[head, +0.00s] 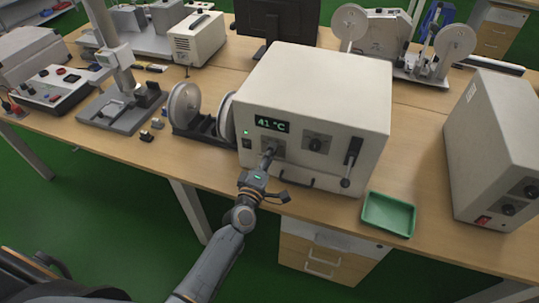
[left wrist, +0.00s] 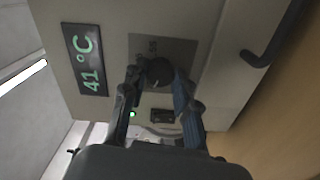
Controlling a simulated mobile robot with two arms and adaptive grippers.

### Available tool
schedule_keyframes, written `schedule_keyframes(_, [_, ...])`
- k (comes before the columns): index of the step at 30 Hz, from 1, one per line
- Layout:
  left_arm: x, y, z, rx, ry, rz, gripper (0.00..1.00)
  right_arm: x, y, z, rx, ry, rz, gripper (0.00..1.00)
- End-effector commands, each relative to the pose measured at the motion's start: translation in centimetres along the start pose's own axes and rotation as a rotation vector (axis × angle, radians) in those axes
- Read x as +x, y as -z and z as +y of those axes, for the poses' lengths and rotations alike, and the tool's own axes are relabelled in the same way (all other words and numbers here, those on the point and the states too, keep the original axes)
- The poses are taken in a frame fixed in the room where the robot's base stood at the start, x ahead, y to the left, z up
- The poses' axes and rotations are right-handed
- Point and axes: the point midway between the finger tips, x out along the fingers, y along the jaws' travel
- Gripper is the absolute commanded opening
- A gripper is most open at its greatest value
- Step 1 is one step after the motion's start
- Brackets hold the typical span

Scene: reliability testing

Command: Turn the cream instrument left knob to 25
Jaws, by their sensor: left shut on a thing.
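The cream instrument (head: 316,88) stands on the bench, and its green display (head: 272,124) reads 41 °C. The display also reads 41 °C in the left wrist view (left wrist: 85,59). My left gripper (head: 268,156) reaches up to the instrument's front. In the left wrist view its two fingers (left wrist: 158,88) are closed around the dark left knob (left wrist: 158,71). In the head view the gripper largely hides this knob. The right knob (head: 315,145) shows to its right, uncovered. My right gripper is not in view.
A lever (head: 350,163) sticks out at the instrument's right front. A green tray (head: 388,214) lies near the bench's front edge. A spool (head: 184,105) stands left of the instrument, and another cream box (head: 492,140) stands at the right.

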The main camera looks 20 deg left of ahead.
Motion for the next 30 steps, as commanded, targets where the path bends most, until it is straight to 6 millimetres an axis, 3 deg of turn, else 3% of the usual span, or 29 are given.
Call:
schedule_keyframes(10, [0.0, 0.0, 0.0, -0.005, 0.001, 0.001, 0.00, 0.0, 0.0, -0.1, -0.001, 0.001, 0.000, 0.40])
schedule_keyframes(11, [0.0, 0.0, -0.1, -0.004, 0.001, 0.000, 0.35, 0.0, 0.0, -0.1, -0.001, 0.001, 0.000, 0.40])
schedule_keyframes(13, [0.0, 0.0, -0.1, -0.004, 0.001, 0.000, 0.50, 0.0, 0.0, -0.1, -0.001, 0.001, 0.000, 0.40])
schedule_keyframes(14, [0.0, 0.0, 0.0, -0.004, 0.001, 0.000, 0.52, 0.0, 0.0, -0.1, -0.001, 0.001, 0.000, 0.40])
schedule_keyframes(24, [-0.3, 0.0, 0.0, -0.002, 0.001, 0.000, 0.52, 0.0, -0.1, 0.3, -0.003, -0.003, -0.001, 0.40])
schedule_keyframes(30, [-3.0, 0.0, -0.1, -0.001, 0.003, 0.000, 0.52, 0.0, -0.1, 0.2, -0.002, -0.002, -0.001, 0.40])
